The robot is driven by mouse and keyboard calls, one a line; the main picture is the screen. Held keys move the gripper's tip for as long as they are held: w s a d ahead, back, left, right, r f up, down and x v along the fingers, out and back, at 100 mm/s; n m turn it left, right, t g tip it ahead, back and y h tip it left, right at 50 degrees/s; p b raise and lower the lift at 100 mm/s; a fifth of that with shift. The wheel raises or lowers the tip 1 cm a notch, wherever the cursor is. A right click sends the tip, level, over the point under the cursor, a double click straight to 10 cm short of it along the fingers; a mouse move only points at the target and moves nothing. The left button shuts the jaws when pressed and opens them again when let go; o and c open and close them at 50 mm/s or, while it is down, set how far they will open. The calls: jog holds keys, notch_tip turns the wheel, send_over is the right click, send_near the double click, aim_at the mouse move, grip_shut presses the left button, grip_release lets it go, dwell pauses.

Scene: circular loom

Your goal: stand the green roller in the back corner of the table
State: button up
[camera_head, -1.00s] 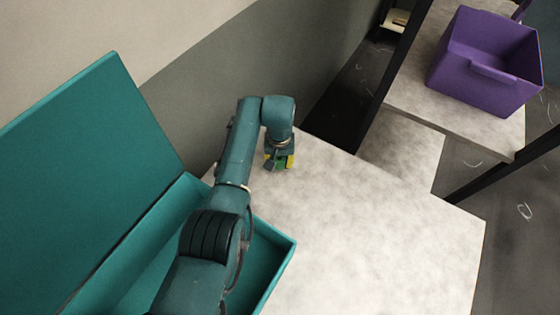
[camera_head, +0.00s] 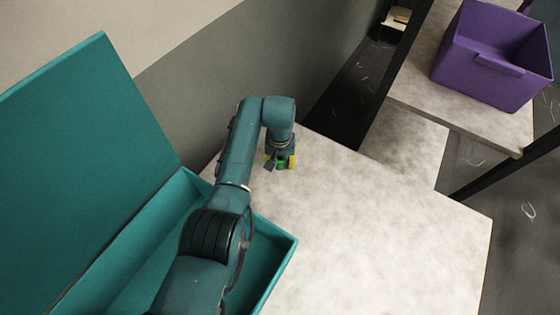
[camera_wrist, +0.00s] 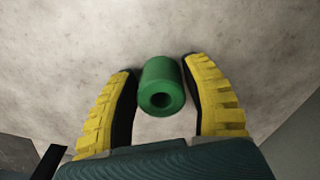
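The green roller (camera_wrist: 161,86) is a short cylinder with a hole in its end, which faces the wrist camera. It appears to stand upright on the pale table (camera_head: 390,230), near the table's back left corner. In the head view the roller (camera_head: 281,163) is partly hidden by my gripper (camera_head: 280,160). In the wrist view my gripper (camera_wrist: 160,75) points down, with one yellow finger on each side of the roller. Narrow gaps show between the dark pads and the roller, so the fingers look slightly open around it.
A teal box (camera_head: 283,262) with a raised lid (camera_head: 80,160) stands at the left, under my arm. A grey wall (camera_head: 250,70) rises behind the table. A purple bin (camera_head: 490,65) stands on a shelf at the upper right. The table's middle and right are clear.

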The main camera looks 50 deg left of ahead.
jog(key=shift+o, duration=0.9)
notch_tip(320, 180, up, 12)
